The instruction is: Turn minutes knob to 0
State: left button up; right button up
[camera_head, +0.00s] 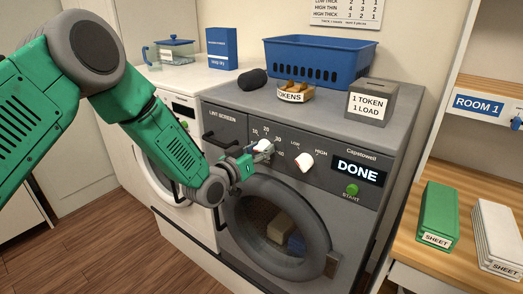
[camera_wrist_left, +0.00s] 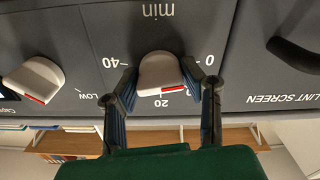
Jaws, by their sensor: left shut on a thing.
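The white minutes knob (camera_head: 264,146) is on the grey dryer's front panel, left of the heat knob. In the left wrist view the minutes knob (camera_wrist_left: 160,72) appears upside down under the word "min", with marks 0, 20 and 40 around it. My right gripper is not in view.
The heat knob (camera_head: 304,162), marked LOW and HIGH, sits close beside it. Farther right are the DONE display (camera_head: 357,172) and green START button (camera_head: 351,190). The round dryer door (camera_head: 240,225) is below. A blue basket (camera_head: 320,60) and token box (camera_head: 372,101) stand on top.

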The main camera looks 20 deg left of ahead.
pick_arm(q)
jog(key=shift+s+f, duration=0.15)
jog(key=shift+f, duration=0.3)
jog(key=o, duration=1.2)
jog(key=shift+c, duration=0.2)
jog(key=shift+r, duration=0.15)
jog(key=shift+a, duration=0.1)
jog(key=v, duration=1.1)
jog(key=shift+s+a, duration=0.2)
jog(key=shift+s, duration=0.1)
